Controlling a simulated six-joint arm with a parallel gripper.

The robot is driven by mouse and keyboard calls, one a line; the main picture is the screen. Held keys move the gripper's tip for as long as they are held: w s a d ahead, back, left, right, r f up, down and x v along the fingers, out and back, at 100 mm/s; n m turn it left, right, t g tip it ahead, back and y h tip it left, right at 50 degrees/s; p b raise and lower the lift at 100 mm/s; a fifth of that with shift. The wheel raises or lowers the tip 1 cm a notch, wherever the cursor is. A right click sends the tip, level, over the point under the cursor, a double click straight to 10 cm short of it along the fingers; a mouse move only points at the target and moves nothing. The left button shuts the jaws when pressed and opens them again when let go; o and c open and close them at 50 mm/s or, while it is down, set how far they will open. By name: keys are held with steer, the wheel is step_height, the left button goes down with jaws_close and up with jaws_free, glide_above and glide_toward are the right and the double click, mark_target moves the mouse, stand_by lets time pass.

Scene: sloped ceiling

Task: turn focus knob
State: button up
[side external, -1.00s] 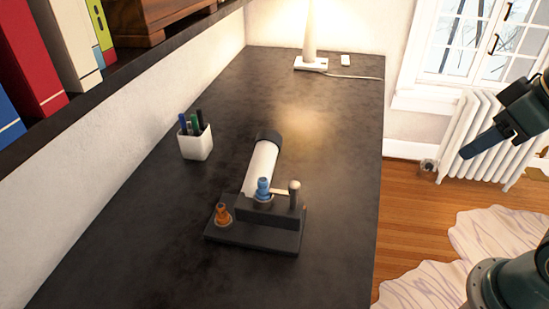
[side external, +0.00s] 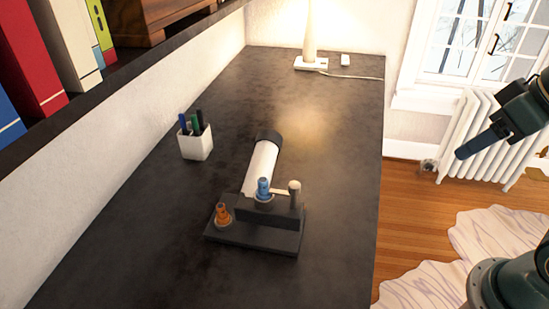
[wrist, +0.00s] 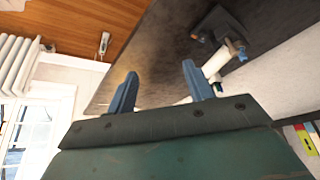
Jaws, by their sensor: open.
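A telescope-like device stands on the dark desk (side external: 330,110). It has a black base (side external: 252,237), a white tube (side external: 262,165) with a dark end cap, a blue knob (side external: 263,188), an orange knob (side external: 222,213) and a pale-topped post (side external: 294,190). No label shows which knob is for focus. My gripper (side external: 463,152) is in the air right of the desk, well apart from the device. In the wrist view my gripper (wrist: 160,70) has its two blue fingers spread with nothing between them. The white tube (wrist: 216,62) shows beyond the right finger.
A white pen cup (side external: 195,146) stands left of the device by the wall. A lamp (side external: 309,35) stands at the desk's far end with its cord. A shelf with books (side external: 30,60) overhangs the left. A radiator (side external: 475,135) is behind my gripper. The desk's right side is clear.

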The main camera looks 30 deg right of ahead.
steer(key=w+a+f+m+g+y, duration=0.1)
steer(key=w+a+f+m, duration=0.2)
steer(key=w+f+m, duration=0.2)
steer(key=w+a+f+m+g+y, duration=0.1)
steer(key=w+a+f+m+y, duration=0.1)
steer(key=w+f+m, duration=0.3)
steer(key=w+a+f+m+g+y, duration=0.1)
steer(key=w+a+f+m, duration=0.4)
steer(key=w+m, duration=0.5)
steer(key=w+g, duration=0.1)
steer(key=w, duration=0.3)
steer(key=shift+w+f, duration=0.25)
steer(key=shift+w, duration=0.05)
steer(key=shift+a, duration=0.15)
steer(key=x, duration=1.3)
steer(key=shift+s+a+f, duration=0.15)
steer(key=shift+a+f, duration=0.15)
